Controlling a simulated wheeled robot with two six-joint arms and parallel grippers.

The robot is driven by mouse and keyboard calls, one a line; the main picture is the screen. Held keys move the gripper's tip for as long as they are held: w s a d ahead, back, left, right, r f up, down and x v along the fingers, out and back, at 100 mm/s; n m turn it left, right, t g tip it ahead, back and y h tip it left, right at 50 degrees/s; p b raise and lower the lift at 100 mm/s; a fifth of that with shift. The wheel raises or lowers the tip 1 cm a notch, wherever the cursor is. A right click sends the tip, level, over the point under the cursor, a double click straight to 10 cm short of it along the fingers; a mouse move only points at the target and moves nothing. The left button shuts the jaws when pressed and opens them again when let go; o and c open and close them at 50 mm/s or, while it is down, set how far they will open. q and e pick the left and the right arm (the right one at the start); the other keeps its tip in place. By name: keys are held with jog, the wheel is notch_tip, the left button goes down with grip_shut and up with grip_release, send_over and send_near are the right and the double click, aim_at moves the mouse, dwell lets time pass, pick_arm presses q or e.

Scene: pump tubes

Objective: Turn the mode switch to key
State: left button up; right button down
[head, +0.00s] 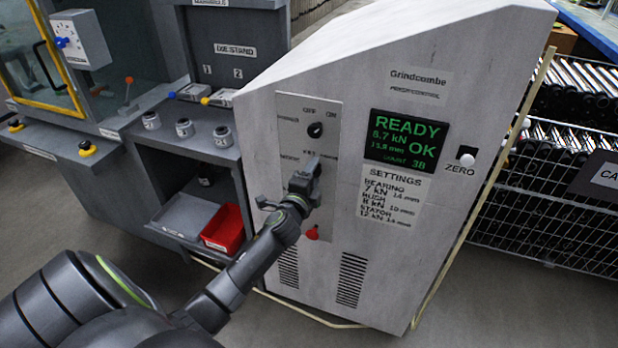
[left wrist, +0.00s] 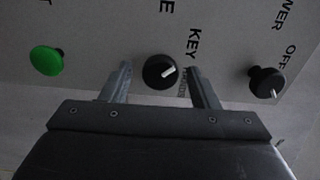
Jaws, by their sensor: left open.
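The mode switch (left wrist: 158,73) is a round black knob with a white pointer line, seen in the left wrist view. The line points right and slightly up in that picture, toward the side of the KEY label (left wrist: 193,43). A second label below KEY is partly hidden by a finger and hard to read. My left gripper (left wrist: 160,86) is open, with one finger on each side of the knob; I cannot tell whether they touch it. In the head view my left gripper (head: 305,180) is at the grey control panel (head: 290,108) and hides the switch. My right gripper is not in view.
The black power knob (head: 315,130) sits above my gripper on the panel; it also shows in the left wrist view (left wrist: 266,81). A green button (left wrist: 46,60) is on the other side. A red control (head: 312,233) is lower. The screen (head: 405,138) reads READY.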

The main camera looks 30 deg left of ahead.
pick_arm(q)
jog(key=b+v, duration=0.1)
jog(key=v, duration=1.6)
jog(key=shift+s, duration=0.25)
jog(key=shift+a+f, duration=0.1)
jog(key=s+f+n+g+h, duration=0.1)
jog(key=s+f+n+g, duration=0.15)
jog(key=f, duration=0.75)
jog(key=s+a+f+n+g, duration=0.1)
jog(key=s+f+n+g, duration=0.15)
jog(key=f, duration=0.75)
jog(key=s+f+n+g+h, duration=0.1)
jog(key=s+f+n+g, duration=0.15)
jog(key=f, duration=0.85)
jog(key=s+d+f+n+g, duration=0.1)
jog(key=s+f+n+g, duration=0.1)
jog(key=s+f, duration=0.5)
jog(key=s+d+f+n+g+h, duration=0.1)
jog(key=s+d+f+n+g, duration=0.1)
jog(key=s+f, duration=0.5)
jog(key=s+d+f+n+g, duration=0.1)
jog(key=s+f+n+g, duration=0.3)
jog(key=s, duration=1.1)
notch_tip(320, 180, down, 3)
jog(key=shift+d+r+g, duration=0.1)
jog(key=shift+d+g, duration=0.05)
jog(key=shift+g, duration=0.2)
